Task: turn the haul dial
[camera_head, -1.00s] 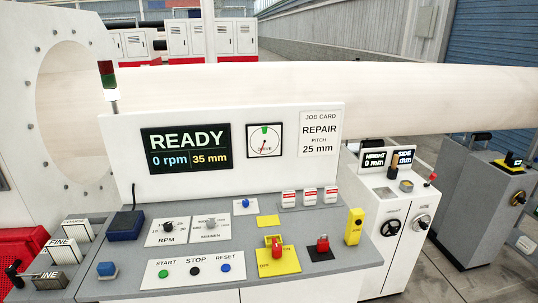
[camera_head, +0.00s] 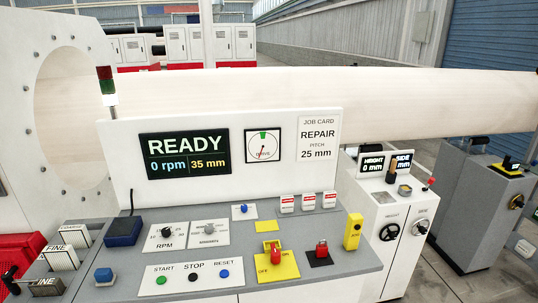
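No dial label that I can read says haul. On the console (camera_head: 330,262) a black RPM dial (camera_head: 166,232) sits on a white plate. Beside it is a grey dial (camera_head: 209,228) on a greyish plate whose label is too small to read. On the white cabinet to the right are a black handwheel (camera_head: 390,232) and a knob (camera_head: 421,227). A dark knob (camera_head: 517,201) is on the grey machine at far right. The display (camera_head: 188,153) reads READY, 0 rpm, 35 mm. The job card (camera_head: 319,140) reads REPAIR, pitch 25 mm. Neither gripper is in view.
The console also carries start, stop and reset buttons (camera_head: 194,277), a red switch on a yellow plate (camera_head: 276,257), a red knob (camera_head: 321,250) and a yellow box (camera_head: 353,230). A long pale cylinder (camera_head: 330,100) runs behind the panel.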

